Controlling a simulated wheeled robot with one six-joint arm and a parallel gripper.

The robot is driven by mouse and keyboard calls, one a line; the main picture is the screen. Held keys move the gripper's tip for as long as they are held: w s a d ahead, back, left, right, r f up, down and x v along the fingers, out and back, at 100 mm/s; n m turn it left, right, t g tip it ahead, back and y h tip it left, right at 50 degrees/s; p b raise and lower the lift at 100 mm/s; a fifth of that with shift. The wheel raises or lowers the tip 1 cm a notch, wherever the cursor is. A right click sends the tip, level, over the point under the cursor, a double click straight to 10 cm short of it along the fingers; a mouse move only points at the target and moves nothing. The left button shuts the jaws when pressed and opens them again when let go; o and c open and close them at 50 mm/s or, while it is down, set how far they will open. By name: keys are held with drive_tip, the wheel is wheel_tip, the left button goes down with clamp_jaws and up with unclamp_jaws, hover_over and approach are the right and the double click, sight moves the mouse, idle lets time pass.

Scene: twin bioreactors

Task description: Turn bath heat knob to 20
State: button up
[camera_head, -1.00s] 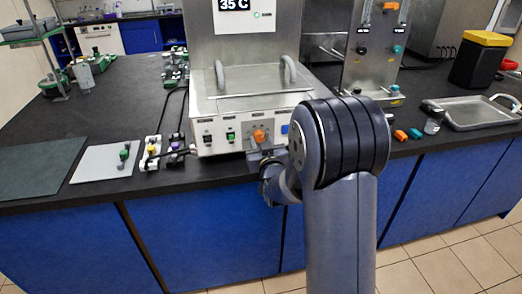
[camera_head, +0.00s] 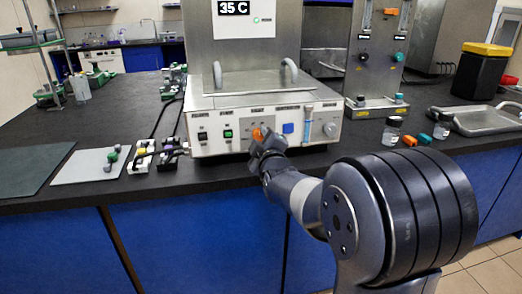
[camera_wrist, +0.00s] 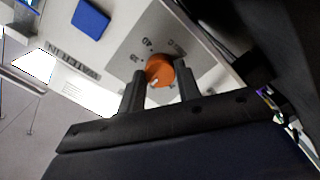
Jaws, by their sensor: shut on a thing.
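The bath (camera_head: 215,116) is a pale metal box on the dark bench, with switches and knobs along its front panel. Its orange heat knob (camera_head: 257,133) is partly hidden by my gripper (camera_head: 268,143) in the head view. In the wrist view the orange knob (camera_wrist: 160,69) sits between the two dark fingers of my gripper (camera_wrist: 158,84), which are shut on it. A small white mark shows on the knob's lower edge. Scale marks are printed around the knob, one looking like 40. A display above the bath (camera_head: 233,7) reads 35 C.
A blue square (camera_head: 288,128) and a pale round knob (camera_head: 330,130) are to the right on the panel. Black and green switches are to the left. A steel flow panel (camera_head: 375,60), small bottles (camera_head: 392,131) and a metal tray (camera_head: 490,119) stand further right.

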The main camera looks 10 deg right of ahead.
drive_tip(key=n+b, duration=0.4)
drive_tip(key=n, duration=0.2)
drive_tip(key=shift+f+n+b, duration=0.15)
drive_tip(key=shift+n+b, duration=0.15)
drive_tip(key=shift+b, duration=0.05)
drive_tip(key=n+b, duration=0.3)
drive_tip(key=n, duration=0.3)
drive_tip(key=shift+n+b, duration=0.3)
drive_tip(key=o, duration=1)
drive_tip(key=s+p, duration=0.1)
drive_tip(key=s, duration=0.9)
drive_tip(key=shift+s, duration=0.4)
drive_tip(key=shift+w, duration=0.15)
